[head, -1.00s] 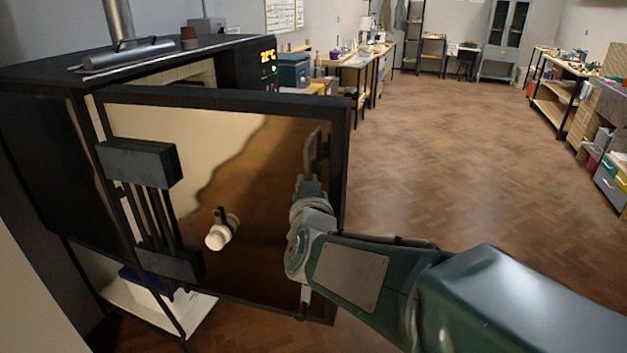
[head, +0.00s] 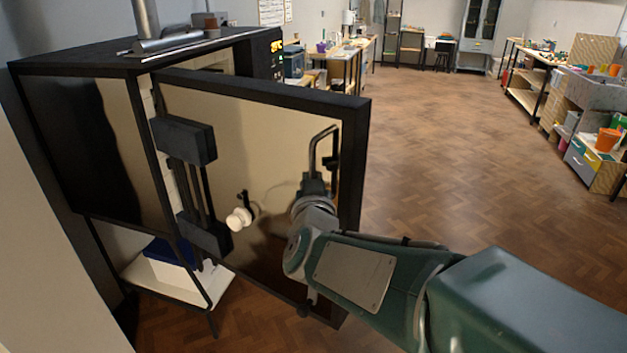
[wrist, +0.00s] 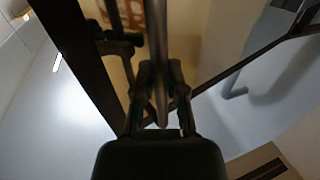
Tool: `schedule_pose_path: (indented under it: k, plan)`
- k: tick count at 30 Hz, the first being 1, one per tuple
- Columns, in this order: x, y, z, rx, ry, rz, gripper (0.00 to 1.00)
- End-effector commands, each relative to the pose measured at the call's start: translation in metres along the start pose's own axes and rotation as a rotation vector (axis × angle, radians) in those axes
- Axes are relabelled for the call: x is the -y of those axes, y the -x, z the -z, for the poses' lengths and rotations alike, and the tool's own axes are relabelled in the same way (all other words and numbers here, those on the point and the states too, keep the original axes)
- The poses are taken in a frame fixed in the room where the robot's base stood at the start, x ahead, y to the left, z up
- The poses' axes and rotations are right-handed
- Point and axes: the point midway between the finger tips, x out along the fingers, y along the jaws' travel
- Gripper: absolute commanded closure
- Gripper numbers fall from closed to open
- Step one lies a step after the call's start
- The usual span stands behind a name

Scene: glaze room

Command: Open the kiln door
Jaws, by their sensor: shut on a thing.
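The kiln (head: 100,150) is a dark-framed box at the left of the head view. Its door (head: 285,150), a shiny metal panel in a black frame, stands partly open, swung out from hinges on its left side. A bent bar handle (head: 314,150) is near the door's right edge. My gripper (head: 316,180) is shut on the handle at its lower part. In the wrist view my gripper (wrist: 160,90) shows its two fingers around the handle bar (wrist: 157,60). The fingertips are dark and partly hidden there.
A white peephole plug (head: 238,220) sticks out of the door. Under the kiln a shelf (head: 150,282) holds a white and blue box. Benches (head: 345,60) stand at the back, and shelves with pots (head: 590,130) at the right. The wooden floor (head: 450,150) between them is clear.

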Motion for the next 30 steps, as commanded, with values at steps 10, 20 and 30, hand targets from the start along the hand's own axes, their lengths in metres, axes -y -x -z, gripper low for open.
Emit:
schedule_pose_path:
  k: [10, 20, 30]
  plan:
    - [0.003, -0.0008, 0.0026, -0.006, 0.001, 0.005, 1.0]
    - [0.0035, -0.0008, 0.0023, -0.006, 0.001, 0.004, 0.53]
    - [0.003, -0.0006, 0.0007, -0.002, 0.001, 0.003, 0.48]
